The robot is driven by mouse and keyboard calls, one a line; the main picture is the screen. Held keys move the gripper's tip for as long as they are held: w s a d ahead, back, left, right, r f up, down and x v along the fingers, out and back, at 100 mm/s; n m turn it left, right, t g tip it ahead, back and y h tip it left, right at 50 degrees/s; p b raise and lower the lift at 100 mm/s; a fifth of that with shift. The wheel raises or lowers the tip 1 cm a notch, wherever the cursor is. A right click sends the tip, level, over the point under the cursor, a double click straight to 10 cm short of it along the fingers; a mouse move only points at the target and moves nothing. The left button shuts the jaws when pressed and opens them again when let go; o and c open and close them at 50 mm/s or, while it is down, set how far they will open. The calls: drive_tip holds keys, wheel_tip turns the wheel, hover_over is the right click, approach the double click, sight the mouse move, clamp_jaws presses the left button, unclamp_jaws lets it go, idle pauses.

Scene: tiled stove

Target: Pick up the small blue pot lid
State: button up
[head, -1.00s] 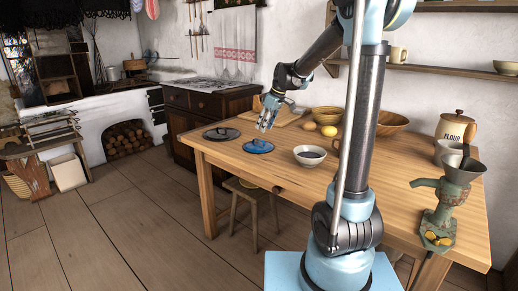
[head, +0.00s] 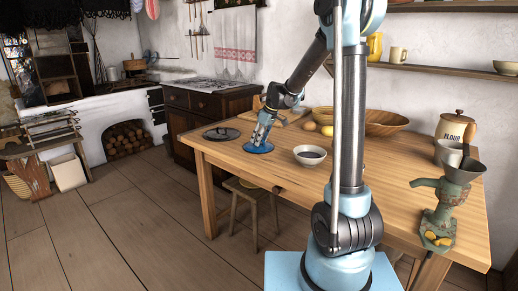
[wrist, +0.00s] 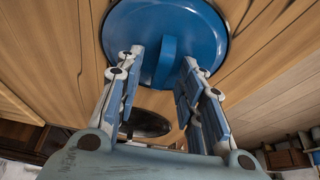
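The small blue pot lid (head: 250,149) lies on the wooden table near its left front part. In the wrist view the blue lid (wrist: 205,25) fills the top middle, with its upright blue handle (wrist: 166,62) in the centre. My gripper (head: 261,143) points down over the lid. In the wrist view my gripper (wrist: 161,66) is open, one finger on each side of the handle, with gaps visible between fingers and handle. The arm hides part of the lid in the head view.
A dark lid (head: 221,134) lies left of the blue lid, near the table's corner. A white bowl (head: 309,156) stands to the right. Eggs and a wooden bowl (head: 386,123) are farther back. The wooden table (head: 290,180) has bare space at the front.

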drive_tip(key=shift+c, duration=0.2)
clamp_jaws()
